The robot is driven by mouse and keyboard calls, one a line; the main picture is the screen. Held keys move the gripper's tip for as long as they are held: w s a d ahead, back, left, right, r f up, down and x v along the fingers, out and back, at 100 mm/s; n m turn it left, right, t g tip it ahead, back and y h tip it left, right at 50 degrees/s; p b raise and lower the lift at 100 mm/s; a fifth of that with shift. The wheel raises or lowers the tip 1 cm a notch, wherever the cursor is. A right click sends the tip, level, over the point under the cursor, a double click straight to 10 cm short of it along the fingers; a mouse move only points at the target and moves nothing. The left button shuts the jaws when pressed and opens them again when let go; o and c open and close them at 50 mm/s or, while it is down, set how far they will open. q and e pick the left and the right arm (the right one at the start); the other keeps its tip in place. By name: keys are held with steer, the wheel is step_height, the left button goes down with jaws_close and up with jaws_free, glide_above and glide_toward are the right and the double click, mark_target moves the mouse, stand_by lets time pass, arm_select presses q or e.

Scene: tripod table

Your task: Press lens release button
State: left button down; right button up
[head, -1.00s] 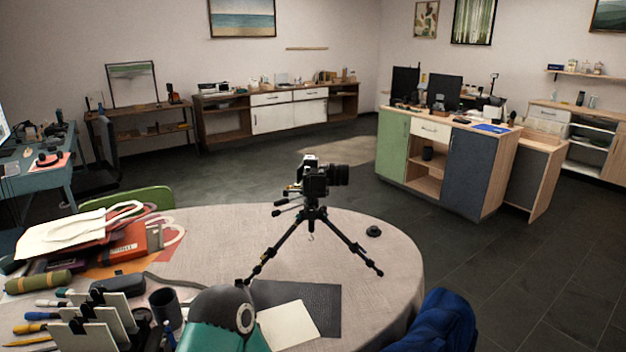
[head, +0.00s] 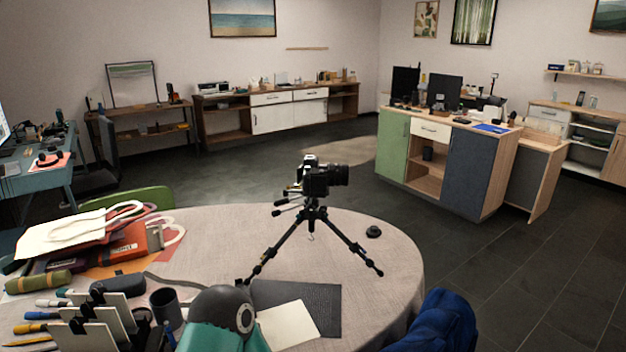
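A black camera with a silver-grey top (head: 314,177) sits on a black tripod (head: 312,214) with spread legs on the round table (head: 215,235). Its lens (head: 339,175) points right. The lens release button is too small to make out. A small round black cap-like thing (head: 373,231) lies on the table to the right of the tripod.
White and red bags or folders (head: 85,232) crowd the table's left side. A dark cup (head: 164,303), pens and a card holder stand at the front left. A black mat (head: 318,305) and pale paper (head: 287,325) lie in front. A blue cloth-like thing (head: 440,325) is at the front right.

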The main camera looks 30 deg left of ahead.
jaws_close()
stand_by(1.2)
